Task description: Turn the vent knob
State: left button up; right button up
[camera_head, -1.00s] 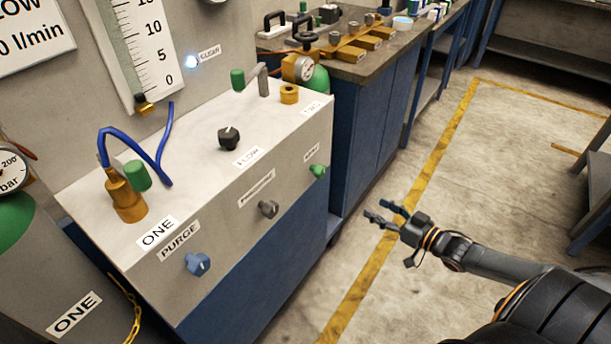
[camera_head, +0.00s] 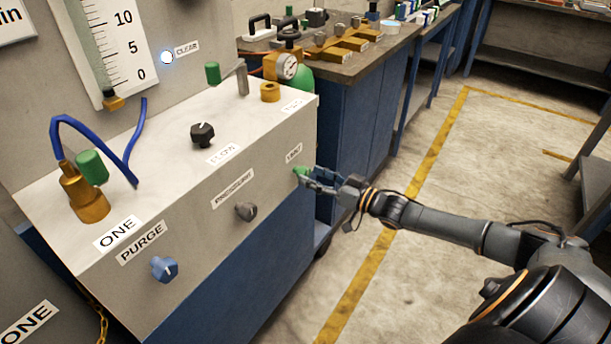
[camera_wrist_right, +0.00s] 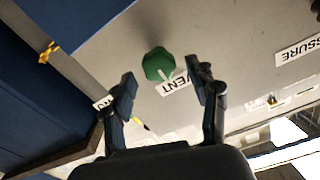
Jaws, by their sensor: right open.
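The green vent knob (camera_head: 301,172) sits on the front face of the grey cabinet (camera_head: 190,215), at its right end under a small label. In the right wrist view the green knob (camera_wrist_right: 158,65) shows a pale pointer line, and the VENT label lies partly behind a finger. My right gripper (camera_head: 314,181) is at the knob in the head view. In the right wrist view its two fingers (camera_wrist_right: 168,90) are apart, with the knob just beyond and between their tips; contact cannot be told. My left gripper is not in view.
A grey knob (camera_head: 246,211) and a blue PURGE knob (camera_head: 165,269) are on the same face, left of the vent knob. A black knob (camera_head: 202,134) is on top. A blue bench (camera_head: 350,130) stands behind. The floor to the right is clear.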

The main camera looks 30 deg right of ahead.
aim_at(308, 174)
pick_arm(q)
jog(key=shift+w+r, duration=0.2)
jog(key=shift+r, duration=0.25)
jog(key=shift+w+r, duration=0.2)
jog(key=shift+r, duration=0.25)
pick_arm(e)
jog(key=shift+x, duration=1.55)
jog(key=c, duration=1.2)
